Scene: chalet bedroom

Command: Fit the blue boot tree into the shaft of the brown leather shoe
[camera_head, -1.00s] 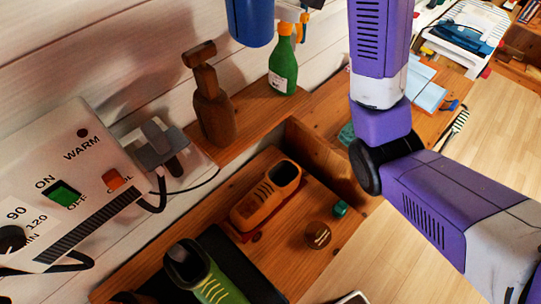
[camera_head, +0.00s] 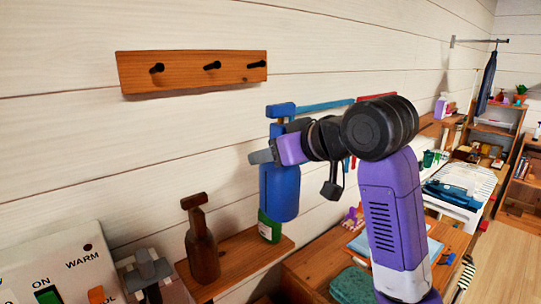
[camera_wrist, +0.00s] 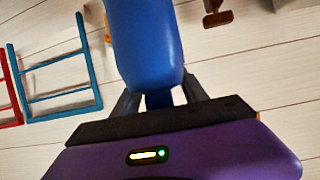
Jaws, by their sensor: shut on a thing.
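The blue boot tree (camera_head: 280,192) hangs upright in the head view, with its thick body below and a T-shaped handle on top. My gripper (camera_head: 270,152) is shut on it at the neck, between handle and body. The wrist view shows the boot tree's blue body (camera_wrist: 147,45) ahead of my gripper (camera_wrist: 160,98), with a dark finger on either side. The boot tree is in the air in front of the white plank wall. The brown leather shoe is out of both present views.
A brown bottle-shaped thing (camera_head: 203,255) and a green bottle (camera_head: 269,226), partly hidden, stand on a wooden shelf (camera_head: 240,262). A peg rail (camera_head: 192,70) is on the wall. A control box (camera_head: 60,265) is at lower left. A green sponge (camera_head: 351,287) lies lower right.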

